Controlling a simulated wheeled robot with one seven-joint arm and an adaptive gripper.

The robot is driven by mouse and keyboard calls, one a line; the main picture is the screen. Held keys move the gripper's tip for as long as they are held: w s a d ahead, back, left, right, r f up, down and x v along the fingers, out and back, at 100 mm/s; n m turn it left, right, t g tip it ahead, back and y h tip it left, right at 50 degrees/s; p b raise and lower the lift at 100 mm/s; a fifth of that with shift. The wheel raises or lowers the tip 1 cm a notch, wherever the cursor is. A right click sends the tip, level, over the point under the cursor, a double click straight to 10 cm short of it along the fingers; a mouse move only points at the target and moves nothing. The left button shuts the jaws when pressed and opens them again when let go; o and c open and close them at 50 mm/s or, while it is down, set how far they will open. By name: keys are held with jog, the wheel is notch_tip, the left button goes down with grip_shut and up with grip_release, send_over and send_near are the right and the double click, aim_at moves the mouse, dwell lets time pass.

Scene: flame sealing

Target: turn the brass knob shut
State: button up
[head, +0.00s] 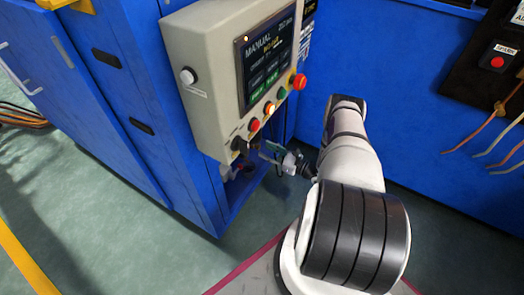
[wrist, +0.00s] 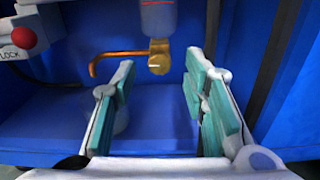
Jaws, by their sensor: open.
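The brass knob (wrist: 158,62) shows in the wrist view, on a brass fitting under a grey cylinder (wrist: 158,18). A copper pipe (wrist: 112,55) runs left from the fitting and bends down. My gripper (wrist: 160,78) is open and empty, its teal-padded fingers on either side of the view. The knob appears beyond the fingertips, between them in the picture, and nothing shows touching it. In the head view my gripper (head: 272,152) is below the control box, at the blue cabinet's opening. The knob cannot be made out clearly there.
A grey control box (head: 225,75) with a screen and several buttons overhangs my gripper. Blue cabinet walls (head: 125,110) stand left and behind. In the wrist view a red button (wrist: 24,38) is at upper left and a dark cable (wrist: 268,55) at right. Green floor (head: 110,235) is open at left.

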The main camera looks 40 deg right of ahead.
aim_at(257, 147)
jog(key=shift+b+x, duration=0.3)
jog(key=shift+x, duration=1.2)
grip_shut()
